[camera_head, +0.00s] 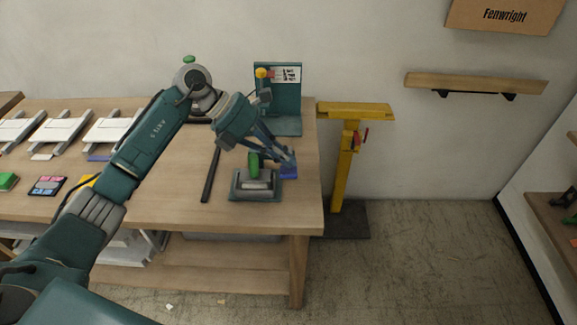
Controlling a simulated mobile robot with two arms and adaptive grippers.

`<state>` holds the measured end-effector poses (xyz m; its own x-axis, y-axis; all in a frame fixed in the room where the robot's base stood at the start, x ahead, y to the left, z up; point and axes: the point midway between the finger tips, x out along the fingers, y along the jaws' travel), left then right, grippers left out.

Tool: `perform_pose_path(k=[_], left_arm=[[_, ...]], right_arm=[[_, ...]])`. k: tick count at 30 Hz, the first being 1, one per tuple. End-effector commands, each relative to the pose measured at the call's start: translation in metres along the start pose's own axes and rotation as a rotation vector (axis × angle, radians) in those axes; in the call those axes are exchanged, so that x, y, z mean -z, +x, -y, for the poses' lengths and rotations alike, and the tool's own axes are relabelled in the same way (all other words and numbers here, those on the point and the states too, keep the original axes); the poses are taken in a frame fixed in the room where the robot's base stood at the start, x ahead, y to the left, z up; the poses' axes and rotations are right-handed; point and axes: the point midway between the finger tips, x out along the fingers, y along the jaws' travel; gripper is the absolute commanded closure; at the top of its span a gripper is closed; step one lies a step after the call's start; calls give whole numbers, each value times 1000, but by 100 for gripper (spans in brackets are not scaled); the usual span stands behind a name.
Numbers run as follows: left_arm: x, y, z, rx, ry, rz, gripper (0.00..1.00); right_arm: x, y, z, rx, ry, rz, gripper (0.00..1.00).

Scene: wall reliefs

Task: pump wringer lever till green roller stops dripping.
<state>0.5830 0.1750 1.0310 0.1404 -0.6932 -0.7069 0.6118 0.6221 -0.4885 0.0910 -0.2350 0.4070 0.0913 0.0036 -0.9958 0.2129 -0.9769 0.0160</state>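A green roller-like piece (253,165) stands over a grey block in a dark teal tray (237,195) near the table's right front. Behind it is a teal stand (285,122) with a printed card and a yellow-knobbed lever (261,73), which is partly hidden by my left wrist. My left gripper (287,156) reaches down to the right of the green piece, fingers apart with nothing seen between them. A small blue item (289,172) lies just below its tips; contact is unclear. Drips are too small to tell. My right gripper is out of view.
A dark bar (211,175) lies left of the tray on the wooden table (180,205). White racks (60,131) and small colored items are at the left. A yellow stand (345,170) is right of the table.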

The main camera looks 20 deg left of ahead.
Motion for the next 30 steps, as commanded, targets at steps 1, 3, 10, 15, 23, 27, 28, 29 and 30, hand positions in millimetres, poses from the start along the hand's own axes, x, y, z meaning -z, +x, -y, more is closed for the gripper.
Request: perform_pose_path(k=[1, 3, 10, 15, 23, 27, 28, 29, 30], left_arm=[[-3, -3, 2, 0, 0, 0, 100], [-5, -5, 2, 0, 0, 0, 100], [-6, -7, 3, 1, 0, 0, 100], [-6, -7, 3, 0, 0, 1, 100], [-16, -17, 7, 0, 0, 2, 100], [-26, -27, 11, -1, 0, 1, 100], [-27, -29, 12, -1, 0, 1, 100], [-29, -31, 13, -1, 0, 1, 100], [-32, -34, 14, -1, 0, 2, 100]], right_arm=[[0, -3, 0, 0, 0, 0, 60], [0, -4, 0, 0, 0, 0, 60], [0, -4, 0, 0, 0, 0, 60], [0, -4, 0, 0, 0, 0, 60], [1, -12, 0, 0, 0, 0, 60], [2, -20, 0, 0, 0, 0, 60], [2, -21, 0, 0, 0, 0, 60], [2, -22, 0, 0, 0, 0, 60], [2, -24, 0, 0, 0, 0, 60]])
